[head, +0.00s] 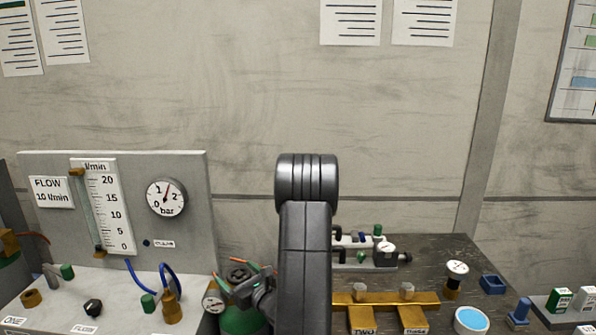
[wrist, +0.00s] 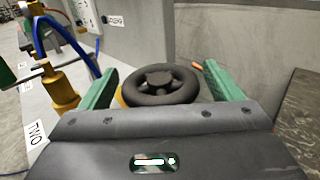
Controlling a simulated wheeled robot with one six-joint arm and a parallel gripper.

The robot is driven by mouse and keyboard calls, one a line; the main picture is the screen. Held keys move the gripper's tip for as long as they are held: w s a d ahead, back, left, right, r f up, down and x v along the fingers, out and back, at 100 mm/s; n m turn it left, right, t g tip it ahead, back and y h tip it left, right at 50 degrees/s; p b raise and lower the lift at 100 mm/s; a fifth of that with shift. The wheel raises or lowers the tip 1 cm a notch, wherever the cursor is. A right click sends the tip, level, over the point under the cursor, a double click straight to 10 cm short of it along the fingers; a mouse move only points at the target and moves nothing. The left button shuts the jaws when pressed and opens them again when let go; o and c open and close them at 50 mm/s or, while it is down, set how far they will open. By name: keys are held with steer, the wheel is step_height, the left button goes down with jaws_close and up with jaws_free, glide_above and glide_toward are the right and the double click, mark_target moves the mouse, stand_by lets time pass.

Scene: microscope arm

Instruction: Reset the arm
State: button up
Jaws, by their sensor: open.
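My arm (head: 305,240) stands upright in the middle of the head view. My gripper (head: 228,272) is low at centre left in the head view, over a green gas cylinder (head: 240,322). In the wrist view my gripper (wrist: 159,68) has its two green fingers spread wide. A black handwheel (wrist: 160,86) lies between and beyond them, with a gap on each side. Nothing is held. The cylinder's body is mostly hidden by my gripper and arm.
A flow panel (head: 140,215) with a dial gauge (head: 166,198) stands left. Blue hoses (head: 168,272) rise beside the cylinder. A brass manifold (head: 385,303) with labels, a blue-topped dish (head: 471,320) and a small gauge (head: 457,268) are right. The space above the bench is clear.

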steer(key=shift+s+m+t+h, duration=0.1)
steer(key=shift+m+t+h, duration=0.2)
steer(key=shift+h, duration=0.1)
steer(key=b+v, duration=0.3)
steer(key=v, duration=1)
steer(key=shift+s+d, duration=0.2)
steer(key=shift+d, duration=0.15)
